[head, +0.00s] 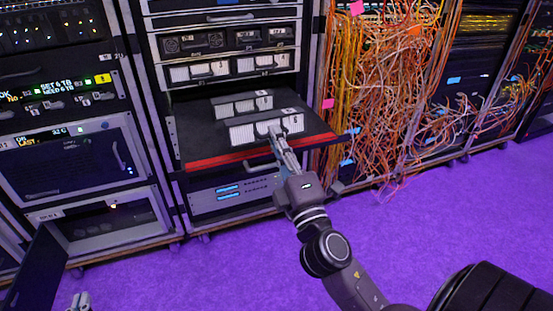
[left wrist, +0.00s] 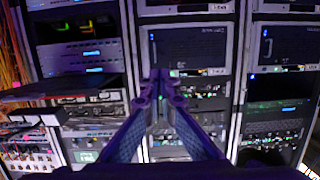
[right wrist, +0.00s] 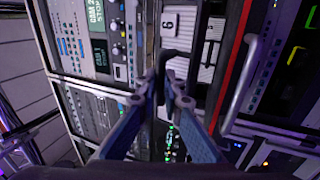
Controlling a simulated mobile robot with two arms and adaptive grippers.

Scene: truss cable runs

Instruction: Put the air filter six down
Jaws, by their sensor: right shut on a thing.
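Air filter six (head: 262,131) is a white, pleated panel in a dark frame with a "6" label at its right end. It is upright over a black pulled-out shelf (head: 190,132) with a red front edge; I cannot tell whether its bottom touches the shelf. My right gripper (head: 277,138) is shut on the filter's front; its fingers meet there in the right wrist view (right wrist: 168,80), beside the "6" label (right wrist: 170,20). My left gripper (head: 80,301) is low at the left, away from the shelf; its fingers are together and empty in the left wrist view (left wrist: 160,80).
Another white filter (head: 242,107) stands behind on the same shelf. More filters (head: 198,71) sit in the slot above. A panel with a handle (head: 262,162) lies below the shelf. Orange cables (head: 385,90) hang at the right. The purple floor (head: 440,220) is clear.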

